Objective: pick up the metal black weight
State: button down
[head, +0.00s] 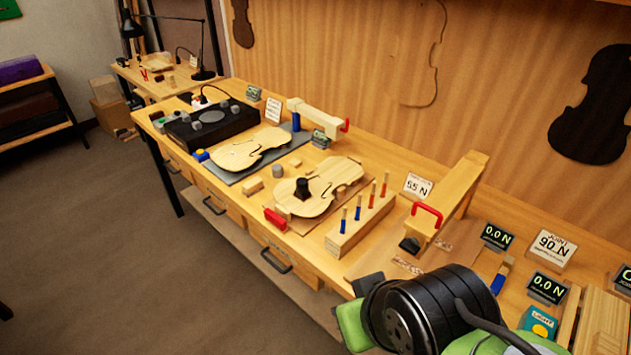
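A small black weight (302,188), wider at its base, stands upright on a pale wooden violin plate (322,203) near the middle of the bench. My arm's black and green end, with my gripper (357,308), is at the bottom of the view, over the bench's front edge. It is apart from the weight, to its right and nearer the camera. The fingers cannot be made out clearly, and nothing held shows.
A wooden rack (352,232) with several red and blue tools stands right of the plate. A red clamp (276,219) is at the front edge. A wooden arm with a red handle (428,212) rises further right. A second violin plate (245,150) lies left.

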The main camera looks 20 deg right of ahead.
aim_at(302, 183)
jog(key=i+j+z, duration=0.2)
jog(key=i+j, duration=0.45)
jog(key=i+j+z, duration=0.15)
jog(key=i+j, duration=0.5)
jog(key=j, duration=0.15)
